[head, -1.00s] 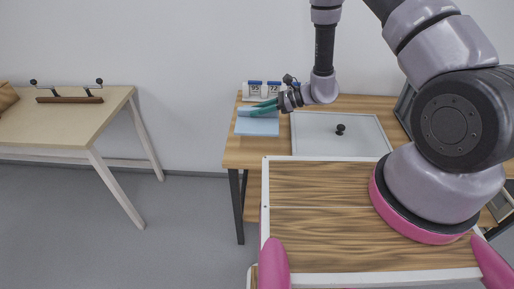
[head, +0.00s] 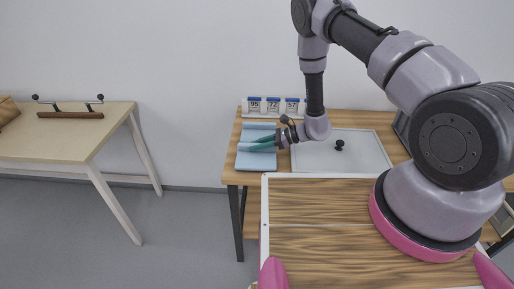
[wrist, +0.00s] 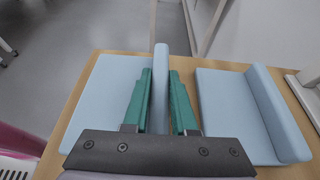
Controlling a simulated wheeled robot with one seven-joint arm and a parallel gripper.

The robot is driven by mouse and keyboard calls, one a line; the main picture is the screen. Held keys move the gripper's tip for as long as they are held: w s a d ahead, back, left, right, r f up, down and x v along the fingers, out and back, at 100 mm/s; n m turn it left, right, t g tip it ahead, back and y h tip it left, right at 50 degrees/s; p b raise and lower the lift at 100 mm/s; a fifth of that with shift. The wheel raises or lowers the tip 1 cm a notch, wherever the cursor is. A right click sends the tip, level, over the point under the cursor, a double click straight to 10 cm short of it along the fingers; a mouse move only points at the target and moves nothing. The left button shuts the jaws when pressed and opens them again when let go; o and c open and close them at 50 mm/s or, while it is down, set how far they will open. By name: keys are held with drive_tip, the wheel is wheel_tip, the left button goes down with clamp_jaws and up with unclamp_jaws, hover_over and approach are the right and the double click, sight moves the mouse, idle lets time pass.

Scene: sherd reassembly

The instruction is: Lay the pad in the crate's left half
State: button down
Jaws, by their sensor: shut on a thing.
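A light blue pad (head: 255,160) shows near the front left of the far wooden table. In the wrist view it is a flat slab with a thin upright blue part (wrist: 160,85) at its right edge. My gripper (head: 262,143), with green fingers, is shut on that upright part, one finger on each side; it also shows in the wrist view (wrist: 162,85). A second light blue piece (wrist: 232,112), flat with a raised side, lies apart to the right in the wrist view. I cannot tell which thing is the crate, or whether the held pad touches the table.
The table (head: 375,120) bears a grey panel (head: 365,158) with a black knob (head: 339,144), right of the pads. A white rack (head: 268,112) with numbered containers stands behind. Another table (head: 75,130) with a dark handled bar (head: 70,114) is far left, with open floor between.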

drive_tip(key=shift+f, duration=0.45)
drive_tip(key=shift+f, duration=0.15)
drive_tip(key=c, duration=0.7)
unclamp_jaws()
drive_tip(key=shift+d, duration=0.1)
drive_tip(key=v, duration=1)
drive_tip(key=shift+s+d, duration=0.25)
drive_tip(key=shift+d, duration=0.05)
